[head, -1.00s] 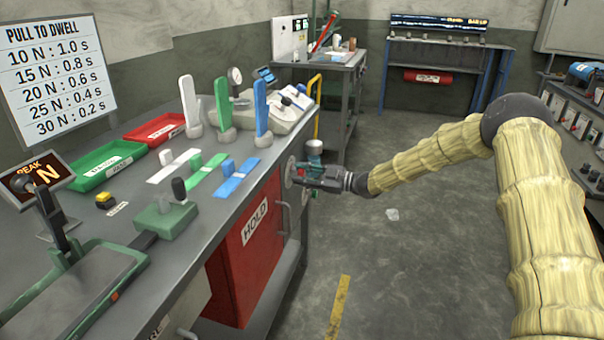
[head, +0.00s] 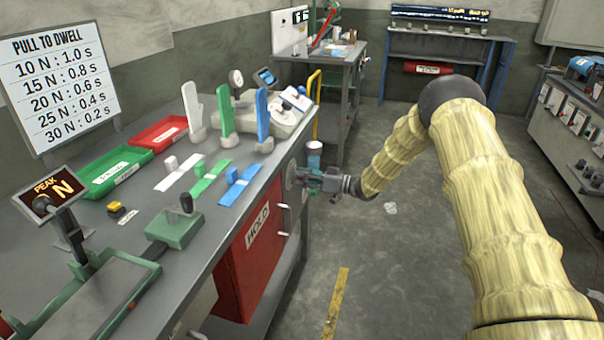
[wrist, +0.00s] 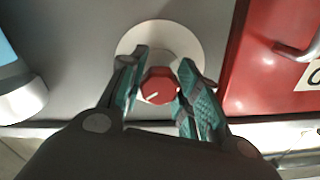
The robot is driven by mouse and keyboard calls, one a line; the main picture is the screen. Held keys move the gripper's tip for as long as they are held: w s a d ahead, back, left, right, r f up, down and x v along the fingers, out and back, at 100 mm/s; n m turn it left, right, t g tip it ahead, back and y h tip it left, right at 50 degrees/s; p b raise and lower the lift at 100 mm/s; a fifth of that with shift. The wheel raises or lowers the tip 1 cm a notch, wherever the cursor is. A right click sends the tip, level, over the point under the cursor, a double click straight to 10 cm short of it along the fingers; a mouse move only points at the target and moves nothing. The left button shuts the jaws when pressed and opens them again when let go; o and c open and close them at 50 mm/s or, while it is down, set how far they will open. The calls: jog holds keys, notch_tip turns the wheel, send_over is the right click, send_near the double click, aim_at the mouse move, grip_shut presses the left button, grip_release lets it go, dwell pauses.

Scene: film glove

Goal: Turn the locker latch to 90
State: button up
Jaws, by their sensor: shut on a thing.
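The latch is a red faceted knob (wrist: 158,88) with a short white line, in the middle of a pale round plate (wrist: 185,38) in the wrist view. The white line points to the lower left there. My gripper (wrist: 161,80) has its teal-padded fingers shut on the knob, one on each side. In the head view my gripper (head: 312,180) is at the pale disc (head: 290,174) on the bench's right side. The knob is hidden there. The red locker door (head: 240,270) with a HOLD label is beside it, also seen in the wrist view (wrist: 270,60).
The door handle (head: 285,219) sticks out close to my gripper. Above is the bench top (head: 130,235) with coloured levers, strips and red and green trays (head: 115,172). A yellow rail (head: 316,95) stands behind. The floor (head: 420,240) to the right is mostly clear.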

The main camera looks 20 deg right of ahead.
jog(key=m+p, duration=0.2)
jog(key=m, duration=0.4)
jog(key=shift+r, duration=0.2)
jog(key=shift+w+m, duration=0.1)
jog(key=shift+m, duration=0.2)
jog(key=o, duration=1)
jog(key=shift+f, duration=0.1)
jog(key=v, duration=1.2)
jog(key=shift+f, duration=0.1)
